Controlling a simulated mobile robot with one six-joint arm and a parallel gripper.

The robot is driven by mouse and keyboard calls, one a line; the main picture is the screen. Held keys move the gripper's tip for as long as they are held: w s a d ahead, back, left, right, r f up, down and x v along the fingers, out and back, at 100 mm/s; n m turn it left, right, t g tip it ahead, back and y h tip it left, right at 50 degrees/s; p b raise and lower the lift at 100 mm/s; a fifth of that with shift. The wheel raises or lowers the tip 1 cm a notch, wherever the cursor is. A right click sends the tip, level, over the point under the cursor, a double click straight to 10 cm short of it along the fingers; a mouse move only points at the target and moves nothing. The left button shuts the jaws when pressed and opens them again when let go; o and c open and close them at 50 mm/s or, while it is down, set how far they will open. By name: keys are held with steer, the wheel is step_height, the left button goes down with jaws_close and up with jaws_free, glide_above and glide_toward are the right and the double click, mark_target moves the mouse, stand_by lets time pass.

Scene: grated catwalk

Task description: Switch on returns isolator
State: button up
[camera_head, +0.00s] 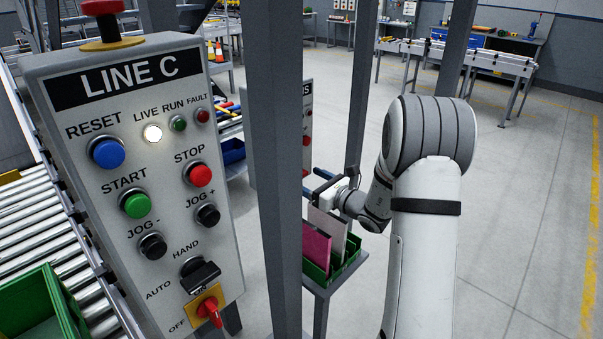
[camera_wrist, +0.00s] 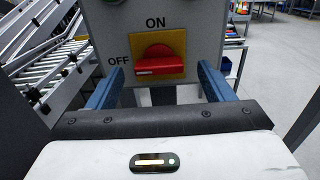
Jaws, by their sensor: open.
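In the wrist view, a red rotary handle (camera_wrist: 160,62) sits on a yellow plate (camera_wrist: 178,38) low on a grey panel. ON is printed above it and OFF to its left. The handle lies level, in line with OFF. My gripper (camera_wrist: 160,69) is open, its blue fingers on either side of the handle, with visible gaps. In the head view my gripper (camera_head: 315,182) reaches the edge of a grey panel (camera_head: 307,120) whose label ends in "NS". A post hides most of that panel, including its isolator.
A LINE C panel (camera_head: 128,170) stands in front at left with its own red isolator (camera_head: 209,310). A grey post (camera_head: 275,170) stands between it and my arm. A green bin (camera_head: 345,262) with upright boards sits below my gripper. Open floor lies at right.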

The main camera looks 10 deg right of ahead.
steer(key=shift+x, duration=1.4)
steer(key=shift+s, duration=0.1)
steer(key=shift+c, duration=0.5)
steer(key=c, duration=0.9)
